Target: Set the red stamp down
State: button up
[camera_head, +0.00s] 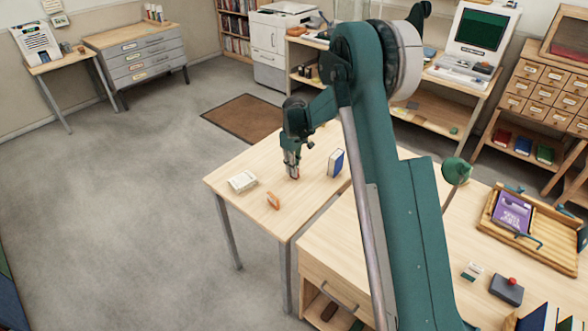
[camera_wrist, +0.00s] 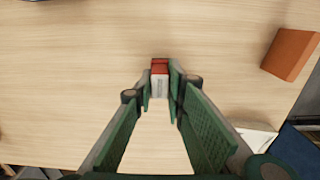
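The red stamp (camera_wrist: 160,67) is between my fingertips in the wrist view, with a red top part and a pale face with dark marks below it. My gripper (camera_wrist: 160,84) has a finger close against each side of the stamp and looks shut on it. In the head view, my gripper (camera_head: 292,170) points down at the wooden table (camera_head: 255,162), with a small bit of red at its tips. The stamp is low, at or just above the tabletop; I cannot tell whether it touches.
An orange block (camera_head: 273,201) lies near the table's front edge, also in the wrist view (camera_wrist: 290,54). A pale box or book (camera_head: 242,181) lies to the left. A blue book (camera_head: 336,163) stands to the right. Bare wood surrounds the stamp.

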jog(key=o, duration=0.4)
jog(key=shift+c, duration=0.2)
jog(key=shift+r, duration=0.2)
notch_tip(320, 180, up, 12)
jog(key=p, duration=0.1)
dwell(0.3)
dwell(0.7)
